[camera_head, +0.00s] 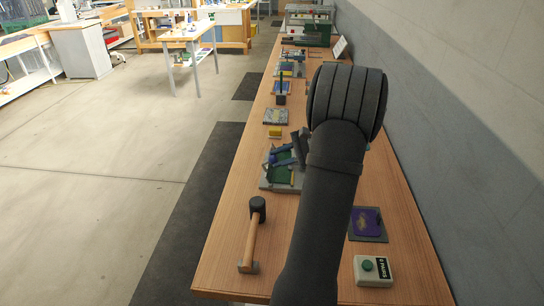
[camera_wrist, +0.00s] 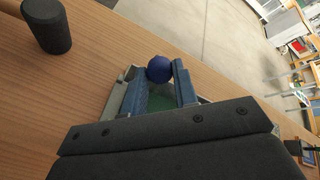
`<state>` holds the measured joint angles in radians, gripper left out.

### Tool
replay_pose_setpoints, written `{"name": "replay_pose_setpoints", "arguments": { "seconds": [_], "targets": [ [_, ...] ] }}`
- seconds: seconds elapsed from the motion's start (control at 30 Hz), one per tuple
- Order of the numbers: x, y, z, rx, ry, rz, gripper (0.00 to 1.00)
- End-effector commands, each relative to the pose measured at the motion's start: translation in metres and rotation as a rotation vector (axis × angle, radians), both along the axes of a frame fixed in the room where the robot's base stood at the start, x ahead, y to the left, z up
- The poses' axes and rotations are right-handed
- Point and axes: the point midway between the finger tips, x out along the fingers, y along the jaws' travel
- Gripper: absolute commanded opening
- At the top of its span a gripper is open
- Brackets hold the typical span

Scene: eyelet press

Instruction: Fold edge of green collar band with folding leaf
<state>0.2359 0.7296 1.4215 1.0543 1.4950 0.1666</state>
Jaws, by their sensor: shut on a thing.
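A grey fixture (camera_head: 266,184) on the bench has green material in it, which I take to be the collar band (camera_head: 281,174). The green also shows in the wrist view (camera_wrist: 160,103), between my blue fingers. A dark blue ball knob (camera_wrist: 159,69) sits at my fingertips. I take it to be the folding leaf's handle. My gripper (camera_head: 274,154) reaches over the fixture from the right, its two fingers closed about the knob. The leaf's plate and the band's edge are too small or hidden to make out.
A mallet (camera_head: 252,236) lies on the bench in front of the fixture. A white box with a green button (camera_head: 373,269) and a purple pad (camera_head: 367,222) are at the right. A yellow block (camera_head: 275,132) and more stations stand behind. A wall borders the bench's right.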

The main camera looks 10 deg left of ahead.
Motion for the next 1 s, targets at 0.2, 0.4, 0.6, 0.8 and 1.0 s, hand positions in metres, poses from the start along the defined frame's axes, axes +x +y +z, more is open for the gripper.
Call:
{"name": "replay_pose_setpoints", "arguments": {
  "seconds": [0.2,0.4,0.6,0.8,1.0],
  "targets": [
    [0.001,-0.019,-0.006,0.165,-0.001,-0.002,0.00],
    [0.000,-0.035,-0.018,0.158,0.003,-0.002,0.00],
    [-0.001,-0.046,-0.032,0.153,0.009,0.001,0.00],
    [-0.003,-0.053,-0.043,0.156,0.014,0.003,0.00],
    [-0.003,-0.057,-0.050,0.156,0.014,0.005,0.00]
  ]
}}
